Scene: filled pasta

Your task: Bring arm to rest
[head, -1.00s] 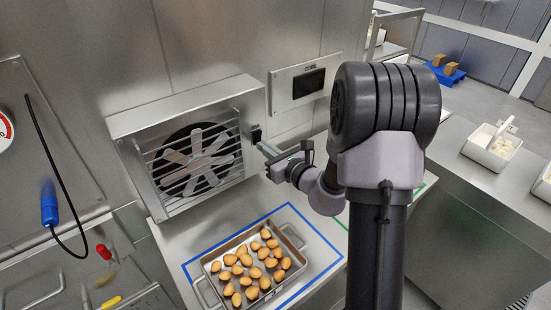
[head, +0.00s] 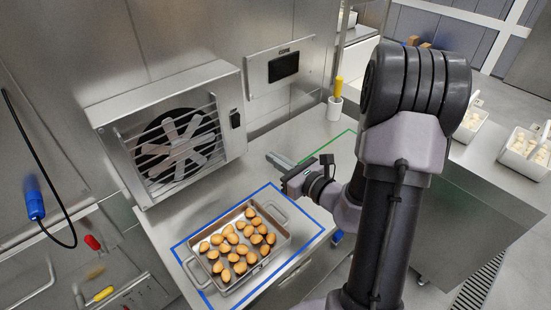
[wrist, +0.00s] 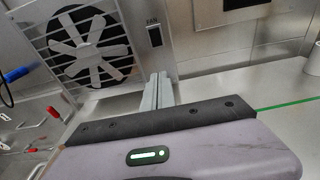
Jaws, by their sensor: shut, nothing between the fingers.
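My gripper (head: 276,158) is in the head view above the steel counter, right of the fan unit and behind the tray. Its fingers are together with nothing between them. In the wrist view the closed fingers (wrist: 157,90) point towards the fan unit and the wall. My arm is bent, and its large dark joint covers part of the counter at the right.
A fan unit (head: 230,90) with a black switch stands at the wall. A metal tray (head: 279,252) of several brown filled pieces sits inside a blue-taped outline. A white cup (head: 334,108) with a yellow-handled tool stands behind. White containers (head: 519,158) are at the right.

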